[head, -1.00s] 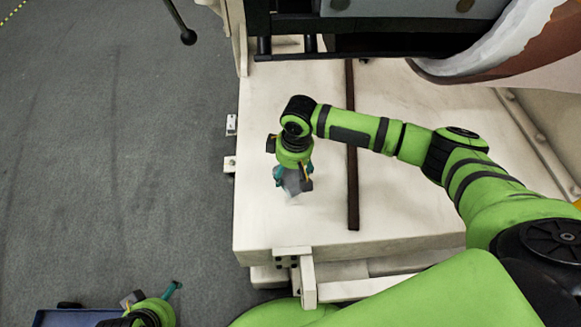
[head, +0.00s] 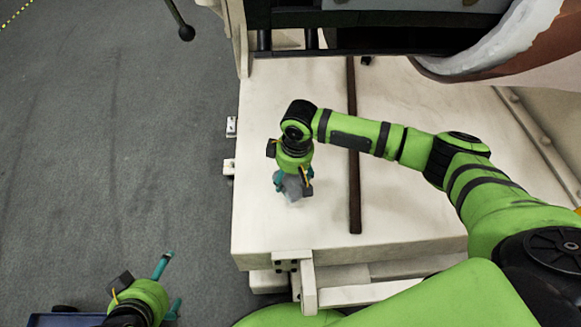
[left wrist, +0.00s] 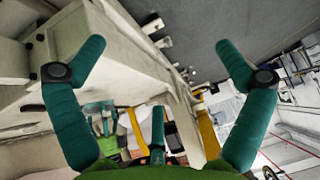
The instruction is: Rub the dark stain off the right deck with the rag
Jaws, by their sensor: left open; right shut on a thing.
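My right gripper (head: 292,182) is shut on a grey rag (head: 294,190). It holds the rag low over the pale deck (head: 262,226), on the part left of a dark strip. I cannot tell whether the rag touches the surface. No dark stain shows clearly on the deck; the arm and rag hide part of it. My left gripper (head: 169,284) is open and empty, left of the deck over the floor.
A dark strip (head: 353,150) runs down the deck. A dark machine frame (head: 390,42) and a large white and brown roll (head: 500,45) stand at the back. Small white brackets (head: 229,166) stick out from the left edge. A blue tray (head: 62,319) is at bottom left. Grey floor is free at left.

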